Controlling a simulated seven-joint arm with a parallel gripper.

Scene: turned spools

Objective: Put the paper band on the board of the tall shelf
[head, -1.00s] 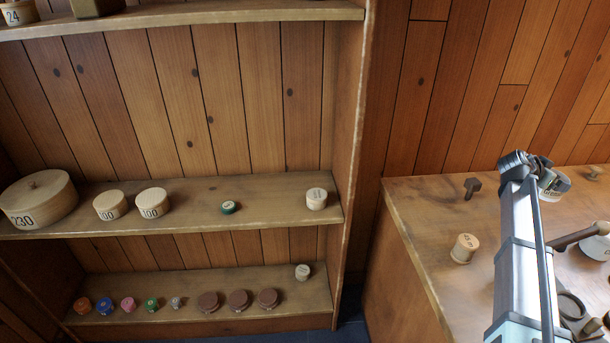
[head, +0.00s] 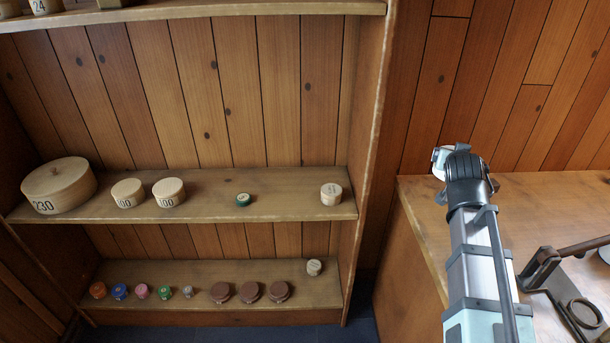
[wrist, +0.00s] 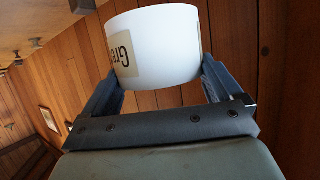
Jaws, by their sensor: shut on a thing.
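The paper band (wrist: 165,45) is a white ring with a beige label reading "Gre", cut off at its edge. In the wrist view my gripper (wrist: 157,82) is shut on it, one finger at each side. In the head view the gripper (head: 441,162) is at the right of the tall shelf, above the worktop's left end, with only a little of the band showing. The tall shelf's middle board (head: 290,207) holds several spools and boxes. Its upper board (head: 230,10) and lower board (head: 200,270) also show.
On the middle board stand a large round box (head: 58,187), two pale drums (head: 128,193), a green spool (head: 243,200) and a pale spool (head: 331,194). The lower board carries a row of small coloured spools and brown lids (head: 250,291). The shelf's right side panel (head: 372,150) stands between gripper and boards.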

